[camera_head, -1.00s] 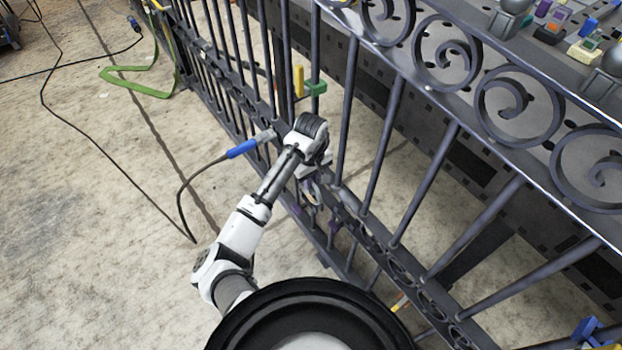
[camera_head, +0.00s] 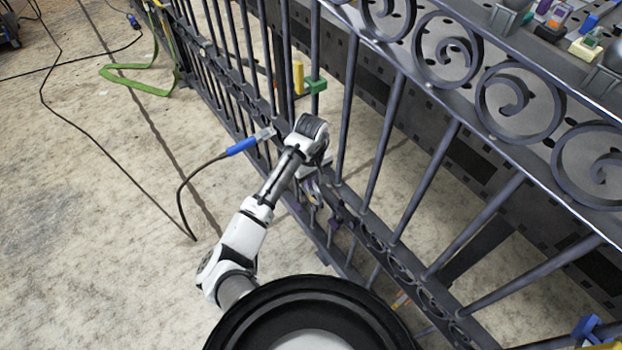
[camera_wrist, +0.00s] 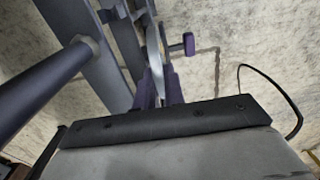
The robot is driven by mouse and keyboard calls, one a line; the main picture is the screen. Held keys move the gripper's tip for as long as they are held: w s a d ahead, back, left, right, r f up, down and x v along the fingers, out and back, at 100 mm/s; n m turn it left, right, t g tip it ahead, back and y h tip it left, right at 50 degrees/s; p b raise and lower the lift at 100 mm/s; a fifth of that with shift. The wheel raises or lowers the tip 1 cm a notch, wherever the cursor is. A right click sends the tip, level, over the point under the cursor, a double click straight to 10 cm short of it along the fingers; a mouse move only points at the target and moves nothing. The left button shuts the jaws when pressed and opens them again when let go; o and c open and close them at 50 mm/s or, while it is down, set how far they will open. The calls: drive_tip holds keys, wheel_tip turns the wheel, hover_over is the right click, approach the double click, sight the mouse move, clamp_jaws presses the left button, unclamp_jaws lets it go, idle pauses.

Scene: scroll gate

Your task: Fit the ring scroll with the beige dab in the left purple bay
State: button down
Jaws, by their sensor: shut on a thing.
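My gripper (camera_head: 311,178) is low at the gate's near face, beside the lower rails. In the wrist view my gripper (camera_wrist: 159,88) is shut on a ring scroll (camera_wrist: 154,50), a pale grey ring seen nearly edge-on between the fingers. The beige dab cannot be made out. A purple block on a short stem (camera_wrist: 188,44) stands just right of the ring. Purple parts (camera_head: 336,214) show at the lower rails beside my gripper, small and partly hidden; I cannot tell which bay they mark. Whether the ring touches the gate is unclear.
The dark iron gate (camera_head: 446,150) runs diagonally, with scrolls along its top band. A blue-handled tool with a cable (camera_head: 242,147) lies against it, left of my wrist.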

drive_tip(key=shift+f, duration=0.4)
drive_tip(key=c, duration=1.4)
unclamp_jaws()
drive_tip(key=shift+r, duration=0.1)
wheel_tip(320, 180, up, 14)
drive_tip(key=p, duration=0.2)
drive_tip(key=shift+f+p, duration=0.2)
drive_tip(key=shift+p, duration=0.1)
